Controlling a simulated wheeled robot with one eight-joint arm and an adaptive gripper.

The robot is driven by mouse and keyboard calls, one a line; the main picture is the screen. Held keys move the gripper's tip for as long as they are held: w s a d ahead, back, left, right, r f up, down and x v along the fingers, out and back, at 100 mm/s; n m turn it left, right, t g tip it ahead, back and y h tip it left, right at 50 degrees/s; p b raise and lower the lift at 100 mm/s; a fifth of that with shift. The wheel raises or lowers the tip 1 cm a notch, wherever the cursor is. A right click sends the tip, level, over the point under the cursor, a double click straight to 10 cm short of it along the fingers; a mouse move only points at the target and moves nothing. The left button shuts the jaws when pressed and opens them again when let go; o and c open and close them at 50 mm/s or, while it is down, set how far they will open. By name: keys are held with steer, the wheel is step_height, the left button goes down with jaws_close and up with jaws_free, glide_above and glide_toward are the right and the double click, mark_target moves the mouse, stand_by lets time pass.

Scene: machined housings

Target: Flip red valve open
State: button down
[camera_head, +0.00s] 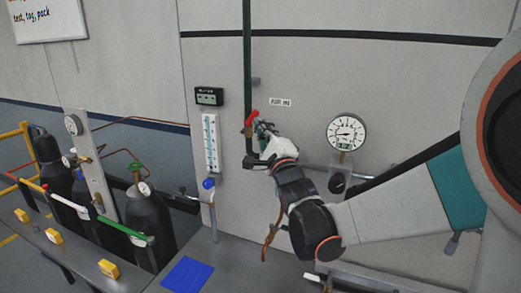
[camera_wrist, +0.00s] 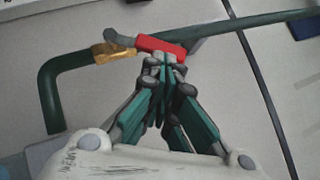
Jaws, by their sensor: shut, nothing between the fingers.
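The red valve handle (camera_head: 251,118) is on the vertical green pipe (camera_head: 247,60) on the wall, left of centre in the head view. In the wrist view the red handle (camera_wrist: 160,46) lies right at my fingertips, beside a brass fitting (camera_wrist: 113,53) on the green pipe. My gripper (camera_head: 262,128) is at the handle in the head view. In the wrist view my gripper (camera_wrist: 165,62) has its fingers together, with the tips against or just in front of the handle. I cannot tell whether they touch. The fingers hide part of the valve body.
A round gauge (camera_head: 346,132) is on the wall to the right, with an "AIR IN" label (camera_head: 280,102) near the pipe. A flow tube (camera_head: 211,142) and blue knob (camera_head: 208,183) are left of the pipe. Dark cylinders (camera_head: 150,220) stand further left. A blue mat (camera_head: 187,275) lies below.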

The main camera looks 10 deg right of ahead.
mark_target(254, 112)
steer(key=shift+n+g+y, duration=0.4)
steer(key=shift+n+g, duration=0.2)
steer(key=shift+n, duration=0.1)
steer(key=shift+w+a+r+p, duration=0.25)
steer(key=shift+a+r+p, duration=0.15)
steer(key=shift+r, duration=0.15)
steer(key=shift+w+a+r+p, duration=0.3)
steer(key=shift+r+p, duration=0.1)
steer(key=shift+r, duration=0.15)
steer(key=shift+w+a+r+p, duration=0.3)
steer(key=shift+r+p, duration=0.1)
steer(key=shift+r, duration=0.15)
steer(key=shift+s, duration=0.1)
